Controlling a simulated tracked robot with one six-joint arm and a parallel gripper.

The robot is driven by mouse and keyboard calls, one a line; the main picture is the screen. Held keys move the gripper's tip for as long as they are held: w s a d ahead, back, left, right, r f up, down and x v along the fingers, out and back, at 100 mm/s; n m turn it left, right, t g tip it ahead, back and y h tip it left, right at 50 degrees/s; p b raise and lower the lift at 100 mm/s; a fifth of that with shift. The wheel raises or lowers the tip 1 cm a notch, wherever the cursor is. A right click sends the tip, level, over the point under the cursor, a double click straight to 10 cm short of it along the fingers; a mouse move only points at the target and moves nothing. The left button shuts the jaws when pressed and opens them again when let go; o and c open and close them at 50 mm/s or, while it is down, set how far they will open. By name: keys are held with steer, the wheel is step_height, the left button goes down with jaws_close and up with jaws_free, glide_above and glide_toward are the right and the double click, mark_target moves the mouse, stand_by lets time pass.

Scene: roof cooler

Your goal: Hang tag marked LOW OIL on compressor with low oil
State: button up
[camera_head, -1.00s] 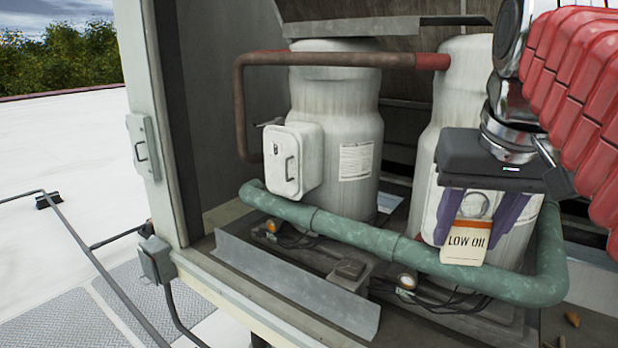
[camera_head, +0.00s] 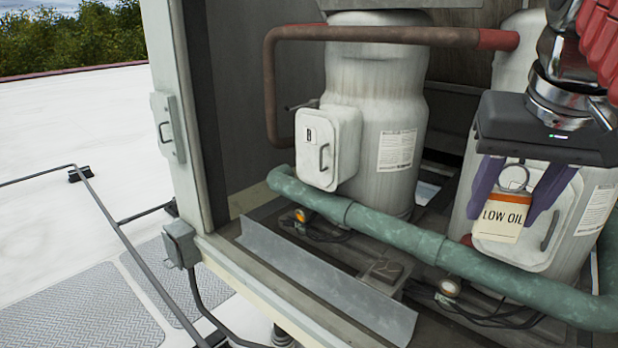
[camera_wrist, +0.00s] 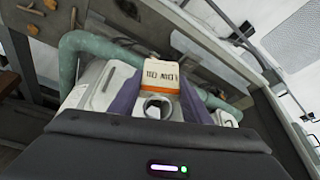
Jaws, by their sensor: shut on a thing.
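My gripper (camera_head: 518,190) has purple fingers and is shut on the LOW OIL tag (camera_head: 503,216), a cream card with an orange top and a metal ring. The tag hangs from the fingers in front of the right compressor (camera_head: 590,225), partly hiding its white box. In the wrist view the tag (camera_wrist: 160,72) and its ring show between the fingers. The left compressor (camera_head: 375,110) is a pale cylinder with a white box (camera_head: 328,147) and handle on its front. Small round sight gauges sit low by each compressor, one left (camera_head: 301,215) and one right (camera_head: 449,288); their levels are too small to read.
A green pipe (camera_head: 390,238) runs across the front of both compressors. A brown pipe (camera_head: 350,35) arches over the left one. An angled metal strip (camera_head: 320,280) lies along the front. The cabinet post (camera_head: 180,110) stands left, with open white roof beyond.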

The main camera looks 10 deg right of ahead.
steer(key=shift+w+d, duration=0.1)
steer(key=shift+d, duration=0.1)
steer(key=shift+w+d+f, duration=0.15)
steer(key=shift+w+d, duration=0.7)
steer(key=shift+d, duration=0.25)
steer(key=shift+w+d+f, duration=0.1)
steer(key=shift+w+d, duration=0.75)
steer(key=shift+d, duration=0.25)
steer(key=shift+w+d+f, duration=0.15)
steer(key=shift+w+d, duration=0.7)
steer(key=shift+d, duration=0.25)
steer(key=shift+w+d+f, duration=0.35)
steer(key=shift+d+f, duration=0.1)
steer(key=o, duration=1.1)
